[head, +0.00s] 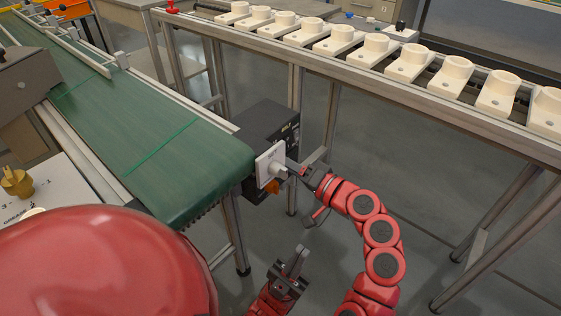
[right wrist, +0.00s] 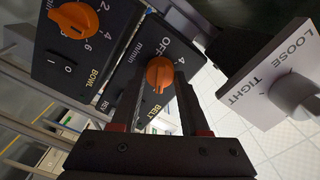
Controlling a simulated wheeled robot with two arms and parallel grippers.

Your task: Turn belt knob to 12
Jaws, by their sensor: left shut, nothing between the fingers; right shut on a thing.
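The orange belt knob (right wrist: 160,73) is on a black panel (right wrist: 140,62) marked OFF, 4, m/min and BELT in the right wrist view. My right gripper (right wrist: 163,84) has its two dark fingers on either side of this knob and is shut on it. A pale mark shows on the knob's lower edge, but I cannot read which number it points to. In the head view the black control box (head: 268,128) stands by the conveyor's end, and my right arm reaches to it. My left gripper (head: 294,262) is shut and empty, low in the head view, apart from the box.
A second orange knob (right wrist: 74,20), marked BOWL, is close by. A white plate (right wrist: 270,80) marked LOOSE and TIGHT, with a grey knob (right wrist: 292,94), is to the right. The green conveyor (head: 150,140) is at left; a rack (head: 400,95) of white holders is at right.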

